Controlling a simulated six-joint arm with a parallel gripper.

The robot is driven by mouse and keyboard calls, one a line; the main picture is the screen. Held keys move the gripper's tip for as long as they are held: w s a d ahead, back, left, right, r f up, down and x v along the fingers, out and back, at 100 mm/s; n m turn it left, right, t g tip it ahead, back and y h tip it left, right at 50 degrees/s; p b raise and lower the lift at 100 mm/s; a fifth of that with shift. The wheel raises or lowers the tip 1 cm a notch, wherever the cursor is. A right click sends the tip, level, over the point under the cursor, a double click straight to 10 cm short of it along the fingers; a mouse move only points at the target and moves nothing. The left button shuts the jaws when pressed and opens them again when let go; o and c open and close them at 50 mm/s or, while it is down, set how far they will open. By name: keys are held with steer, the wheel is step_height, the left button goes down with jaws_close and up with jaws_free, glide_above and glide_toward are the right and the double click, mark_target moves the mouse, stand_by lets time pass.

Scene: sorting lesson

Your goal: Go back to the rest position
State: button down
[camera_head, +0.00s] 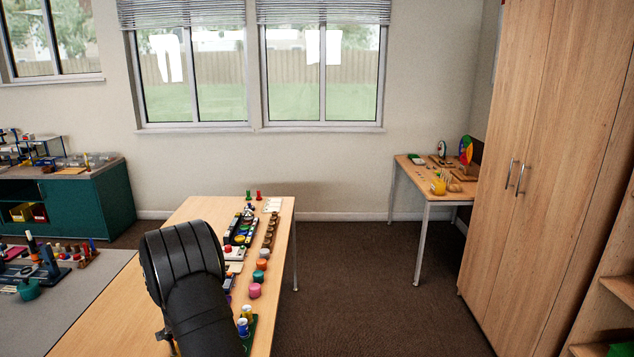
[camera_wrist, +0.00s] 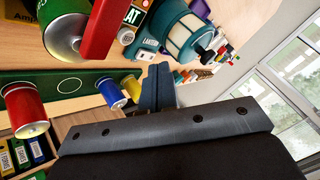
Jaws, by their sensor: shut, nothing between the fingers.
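My gripper (camera_wrist: 157,85) shows in the wrist view as dark fingers, shut and empty. Beyond the fingertips is a teal lantern-like object (camera_wrist: 178,32). A blue can (camera_head: 243,327) and a yellow can (camera_head: 247,313) stand just right of my arm. In the wrist view the blue can (camera_wrist: 112,93) and yellow can (camera_wrist: 131,88) are left of the fingers, apart from them.
In the wrist view, a red can (camera_wrist: 24,108) is by a green board (camera_wrist: 72,84), with a green can (camera_wrist: 64,30) and a red item (camera_wrist: 103,30) above. Several coloured objects line the table's right side in the head view. Brown floor (camera_head: 345,280) is clear before the cabinet (camera_head: 545,150).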

steer(key=s+a+r+n+g+y, duration=0.1)
steer(key=a+r+n+y, duration=0.55)
steer(key=r, duration=0.95)
steer(key=s+d+r+g+h, duration=0.3)
steer(key=s+d+g, duration=0.2)
steer(key=s+g, duration=0.15)
steer(key=shift+n+t+h, duration=0.25)
steer(key=shift+n+t, duration=0.1)
steer(key=shift+n, duration=0.1)
steer(key=shift+s+x, duration=0.2)
steer(key=shift+x, duration=0.75)
steer(key=shift+s+x, duration=0.15)
steer(key=shift+x, duration=0.8)
steer(key=shift+s+x, duration=0.2)
steer(key=shift+x, duration=0.75)
steer(key=shift+f, duration=0.2)
